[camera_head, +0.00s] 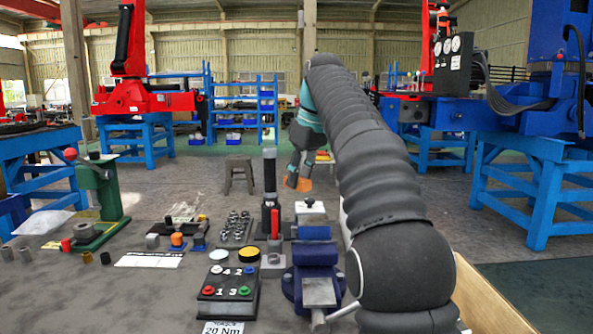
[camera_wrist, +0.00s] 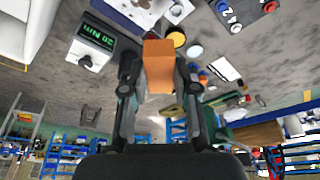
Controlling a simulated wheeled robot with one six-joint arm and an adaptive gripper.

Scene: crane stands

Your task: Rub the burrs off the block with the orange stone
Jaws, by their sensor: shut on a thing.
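My gripper (camera_head: 301,168) is raised above the far side of the bench in the head view, with the arm reaching over the right side. It is shut on the orange stone (camera_head: 298,183). In the wrist view the orange stone (camera_wrist: 158,68) sits between the two dark fingers of my gripper (camera_wrist: 158,82), clear of the bench. A flat grey metal block (camera_head: 319,291) shows at the blue vise (camera_head: 314,253), nearer the front of the bench. The stone is well apart from it. Burrs are too small to make out.
A control box (camera_head: 228,293) with coloured buttons stands left of the vise. A black upright tool (camera_head: 270,195) and a red-handled tool (camera_head: 275,225) stand behind it. A green press (camera_head: 100,195) is at the left. A wooden panel (camera_head: 488,298) edges the right. The left front bench is mostly clear.

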